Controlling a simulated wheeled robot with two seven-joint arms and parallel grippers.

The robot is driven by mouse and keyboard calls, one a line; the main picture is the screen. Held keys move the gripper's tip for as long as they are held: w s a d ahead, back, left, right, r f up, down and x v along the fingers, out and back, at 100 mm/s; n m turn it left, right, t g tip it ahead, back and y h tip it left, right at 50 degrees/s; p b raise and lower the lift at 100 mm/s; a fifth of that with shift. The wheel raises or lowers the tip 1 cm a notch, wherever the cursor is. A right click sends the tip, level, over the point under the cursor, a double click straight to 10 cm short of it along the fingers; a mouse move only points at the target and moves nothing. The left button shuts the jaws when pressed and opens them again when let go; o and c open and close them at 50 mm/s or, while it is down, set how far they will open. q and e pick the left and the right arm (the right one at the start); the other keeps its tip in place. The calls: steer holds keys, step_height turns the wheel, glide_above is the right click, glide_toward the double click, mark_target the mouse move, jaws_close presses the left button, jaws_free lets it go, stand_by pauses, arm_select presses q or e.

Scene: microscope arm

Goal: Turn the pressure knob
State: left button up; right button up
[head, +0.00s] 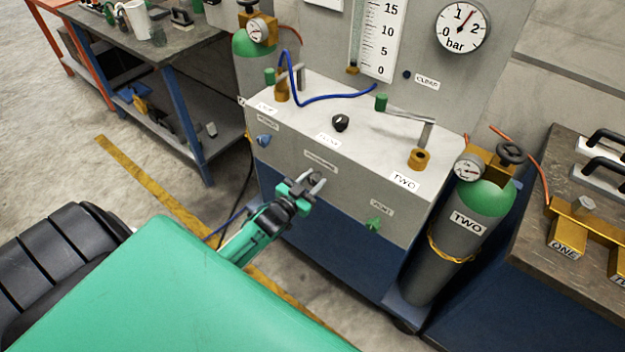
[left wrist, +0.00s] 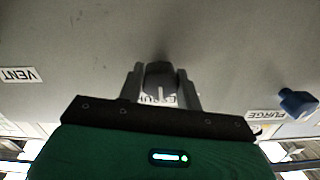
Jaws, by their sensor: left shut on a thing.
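The pressure knob (left wrist: 160,78) is dark and round with a white pointer line, in the middle of the left wrist view. A partly covered label lies behind it on the grey panel (left wrist: 90,45). My left gripper (left wrist: 161,88) has a finger on each side of the knob and is shut on it. In the head view the same gripper (head: 316,180) is at the front face of the grey cabinet (head: 345,182), below a small white label (head: 321,161). The knob is hidden there by the fingers. My right gripper is not in view.
A blue knob (head: 264,140) at the PURGE label and a green knob (head: 374,224) at the VENT label flank the gripper. A black knob (head: 341,122) and levers are on the cabinet top. A gas cylinder (head: 445,235) stands right. Workbenches stand on both sides.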

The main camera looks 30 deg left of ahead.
arm_select(q)
steer(key=o, duration=0.9)
steer(key=shift+o, duration=0.5)
steer(key=shift+s+f, duration=0.1)
steer(key=shift+s, duration=0.2)
steer(key=shift+s+a, duration=0.1)
steer(key=shift+s, duration=0.3)
steer(key=s+b, duration=0.1)
steer(key=s, duration=1.1)
steer(key=shift+s+a, duration=0.2)
steer(key=shift+a, duration=0.25)
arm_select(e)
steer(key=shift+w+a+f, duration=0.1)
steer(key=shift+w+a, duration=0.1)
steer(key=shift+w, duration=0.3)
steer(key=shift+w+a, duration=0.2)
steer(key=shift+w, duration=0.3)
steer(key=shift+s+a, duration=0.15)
